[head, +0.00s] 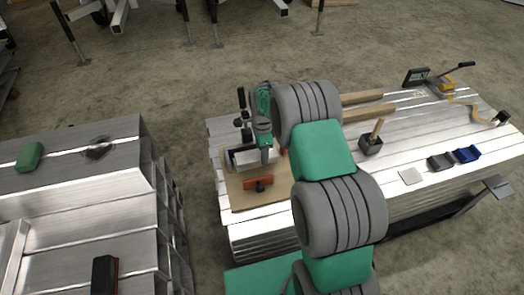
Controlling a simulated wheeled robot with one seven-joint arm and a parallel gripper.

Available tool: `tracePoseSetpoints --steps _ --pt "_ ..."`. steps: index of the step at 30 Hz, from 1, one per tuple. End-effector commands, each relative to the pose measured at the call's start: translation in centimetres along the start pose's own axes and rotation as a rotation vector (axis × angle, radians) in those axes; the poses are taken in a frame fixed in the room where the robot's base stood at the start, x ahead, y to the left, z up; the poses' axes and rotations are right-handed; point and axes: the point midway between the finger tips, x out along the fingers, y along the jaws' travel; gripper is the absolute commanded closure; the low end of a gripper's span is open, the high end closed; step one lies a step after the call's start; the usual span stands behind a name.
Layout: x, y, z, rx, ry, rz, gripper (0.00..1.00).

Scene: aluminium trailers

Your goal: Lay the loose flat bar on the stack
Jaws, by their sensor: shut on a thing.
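My arm reaches over the right-hand bed of aluminium profiles. My gripper (265,156) appears at its end, small and partly hidden by the wrist, over a brown board (240,200) at the bed's left end. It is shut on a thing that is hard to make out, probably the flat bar. A pale silvery piece (244,160) shows right by the fingertips. I cannot tell whether it is the bar or the stack, nor whether bar and stack touch.
A red-orange tool (258,184) lies on the board. Wooden strips (369,114), a dark holder (371,144), a light plate (411,176), black and blue blocks (467,155) and a yellow tool (442,84) stand rightward. Another aluminium stack (80,185) is at left, with floor between.

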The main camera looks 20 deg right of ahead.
Motion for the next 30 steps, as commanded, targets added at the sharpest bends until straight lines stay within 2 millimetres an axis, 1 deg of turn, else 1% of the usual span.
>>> tracePoseSetpoints --steps 9,10,18,19,26,28,30 --pt "0.0 -0.1 0.0 0.0 0.0 -0.003 1.0" --pt "0.0 -0.1 0.0 0.0 0.0 -0.003 0.44" --pt "0.1 -0.1 0.0 0.0 0.0 -0.002 0.22" --pt "0.1 0.0 0.0 0.0 0.0 -0.001 0.2" --pt "0.2 0.1 0.0 0.0 0.0 0.001 0.2" --pt "-0.4 0.0 0.0 0.0 0.0 -0.001 0.2" --pt "-1.5 -0.1 0.0 0.0 0.0 -0.003 0.2"
